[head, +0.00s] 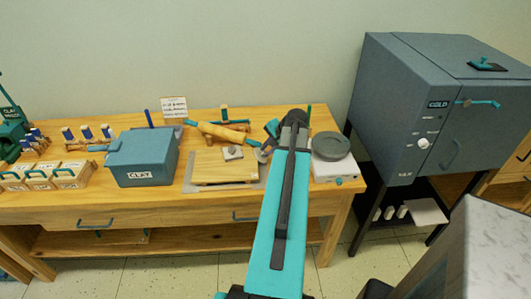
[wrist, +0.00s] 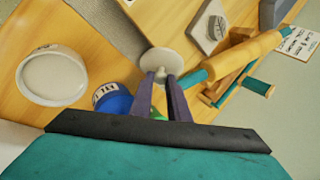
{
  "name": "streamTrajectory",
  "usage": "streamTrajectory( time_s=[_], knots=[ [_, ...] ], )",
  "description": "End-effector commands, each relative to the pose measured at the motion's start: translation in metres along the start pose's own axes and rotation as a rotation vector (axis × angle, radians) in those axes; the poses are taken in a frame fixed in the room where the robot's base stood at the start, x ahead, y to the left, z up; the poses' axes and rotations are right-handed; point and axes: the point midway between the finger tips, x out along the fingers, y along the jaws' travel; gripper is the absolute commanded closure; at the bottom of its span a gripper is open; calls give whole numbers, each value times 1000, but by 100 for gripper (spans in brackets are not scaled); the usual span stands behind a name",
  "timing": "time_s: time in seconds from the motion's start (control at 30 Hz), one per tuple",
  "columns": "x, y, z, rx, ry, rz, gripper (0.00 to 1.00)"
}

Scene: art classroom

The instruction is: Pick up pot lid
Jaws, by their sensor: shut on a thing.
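The pot lid (wrist: 172,60) is a pale grey-white disc with a small knob. In the wrist view, the two dark fingers of my gripper (wrist: 161,80) are shut on its knob. In the head view the lid (head: 262,155) shows as a small pale disc just left of my arm, by the right edge of the board. My gripper (head: 268,144) is partly hidden there by the arm. I cannot tell whether the lid touches the surface below it.
A round white open vessel (wrist: 52,76) and a blue labelled jar (wrist: 112,102) stand close to my gripper. A rolling pin (head: 223,131) lies behind the board (head: 215,166). A blue clay box (head: 142,160) is left, a white device with grey disc (head: 332,146) right.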

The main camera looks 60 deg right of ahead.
Motion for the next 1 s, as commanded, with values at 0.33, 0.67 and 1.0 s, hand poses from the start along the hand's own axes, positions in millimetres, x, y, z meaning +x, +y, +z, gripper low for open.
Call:
streamTrajectory(
  time_s=[0.33, 0.67, 1.0],
  knots=[
    [-30, 12, 24, 0, 2, -1, 100],
    [-55, 24, 43, 0, 3, -2, 100],
    [-69, 30, 54, 0, 2, -2, 100]
  ],
)
